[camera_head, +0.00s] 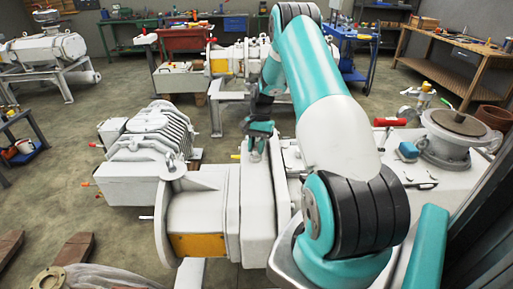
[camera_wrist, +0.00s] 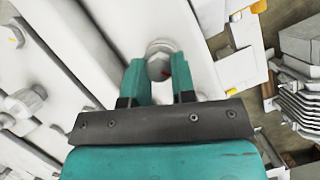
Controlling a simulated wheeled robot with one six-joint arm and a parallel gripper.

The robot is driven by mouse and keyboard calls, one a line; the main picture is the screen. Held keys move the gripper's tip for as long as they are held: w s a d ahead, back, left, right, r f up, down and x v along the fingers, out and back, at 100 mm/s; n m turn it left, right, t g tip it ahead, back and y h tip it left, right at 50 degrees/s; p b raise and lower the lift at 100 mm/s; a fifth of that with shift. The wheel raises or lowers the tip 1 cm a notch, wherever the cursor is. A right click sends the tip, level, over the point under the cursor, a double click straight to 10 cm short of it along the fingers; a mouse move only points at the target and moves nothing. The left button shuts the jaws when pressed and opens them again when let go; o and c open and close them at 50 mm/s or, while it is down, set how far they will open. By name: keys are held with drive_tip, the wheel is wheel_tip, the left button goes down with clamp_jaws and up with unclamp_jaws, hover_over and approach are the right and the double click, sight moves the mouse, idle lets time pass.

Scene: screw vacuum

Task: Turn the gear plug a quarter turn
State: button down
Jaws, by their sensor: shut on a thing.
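In the head view my gripper (camera_head: 260,128) points down at the top of the white pump housing (camera_head: 258,200). The plug is hidden there behind the fingers and arm.
A second white motor unit (camera_head: 150,150) with ribs stands to the left. A flanged port (camera_head: 458,125) and a red-handled part (camera_head: 390,122) sit to the right. Workbenches (camera_head: 455,50) line the back, with open floor at the left.

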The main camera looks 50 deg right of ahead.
drive_tip(key=shift+s+a+f+n+g, duration=0.2)
drive_tip(key=shift+s+f+n+g, duration=0.15)
drive_tip(key=shift+n, duration=0.55)
drive_tip(key=c, duration=0.9)
unclamp_jaws()
drive_tip(key=shift+s+d, duration=0.1)
drive_tip(key=shift+s, duration=0.05)
drive_tip(key=shift+o, duration=0.2)
drive_tip(key=shift+w+r, duration=0.15)
drive_tip(key=shift+w, duration=0.1)
drive_tip(key=shift+w+d+r, duration=0.1)
drive_tip(key=shift+d+r, duration=0.05)
drive_tip(key=shift+r, duration=0.2)
drive_tip(key=p+v, duration=0.3)
drive_tip(key=v, duration=1.3)
drive_tip(key=shift+r, duration=0.3)
